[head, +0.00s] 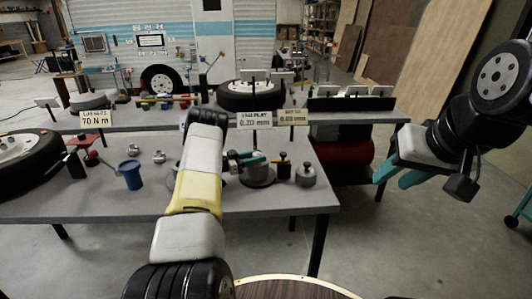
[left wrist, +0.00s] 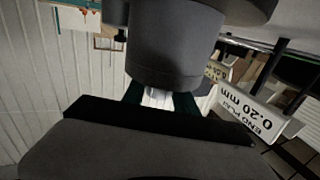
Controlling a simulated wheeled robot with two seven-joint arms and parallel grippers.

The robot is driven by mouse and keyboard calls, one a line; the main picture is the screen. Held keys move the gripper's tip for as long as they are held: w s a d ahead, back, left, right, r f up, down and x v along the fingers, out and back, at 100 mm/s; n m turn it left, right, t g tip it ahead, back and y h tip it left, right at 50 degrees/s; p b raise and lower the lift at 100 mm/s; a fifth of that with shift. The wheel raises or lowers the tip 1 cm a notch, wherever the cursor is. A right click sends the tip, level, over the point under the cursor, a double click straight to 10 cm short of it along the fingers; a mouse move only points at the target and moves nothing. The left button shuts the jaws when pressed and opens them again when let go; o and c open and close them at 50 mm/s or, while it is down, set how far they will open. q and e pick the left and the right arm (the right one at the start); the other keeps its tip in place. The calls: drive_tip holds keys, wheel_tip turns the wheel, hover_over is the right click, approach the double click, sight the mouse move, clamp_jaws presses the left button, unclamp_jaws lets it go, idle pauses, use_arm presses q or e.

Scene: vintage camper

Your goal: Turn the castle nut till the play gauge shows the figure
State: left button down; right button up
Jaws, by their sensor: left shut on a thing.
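The grey hub (head: 258,176) stands on the grey workbench, just right of my left forearm. My left gripper (head: 241,158) has its teal fingers at the top of the hub. In the left wrist view, the left gripper (left wrist: 160,98) is shut on a small pale metal piece, seemingly the castle nut (left wrist: 157,97), mostly hidden by the fingers. A dark grey cylinder (left wrist: 175,45) is right against it. The END PLAY card (head: 255,120) reads 0.20 mm; it also shows upside down in the left wrist view (left wrist: 262,112). My right gripper (head: 400,177) is open and empty, off the bench's right side.
A second card (head: 293,117) with a small mm figure stands beside the first. A blue cup (head: 131,175), a wheel (head: 25,155) and a 70 N m card (head: 96,118) are at the left. A black-knobbed block (head: 284,168) and a grey weight (head: 306,175) stand right of the hub.

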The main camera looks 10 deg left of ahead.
use_arm(q)
drive_tip(key=shift+w+r, duration=0.1)
drive_tip(key=shift+r, duration=0.05)
drive_tip(key=c, duration=1)
unclamp_jaws()
drive_tip(key=shift+o, duration=0.2)
drive_tip(key=v, duration=0.8)
drive_tip(key=shift+d, duration=0.1)
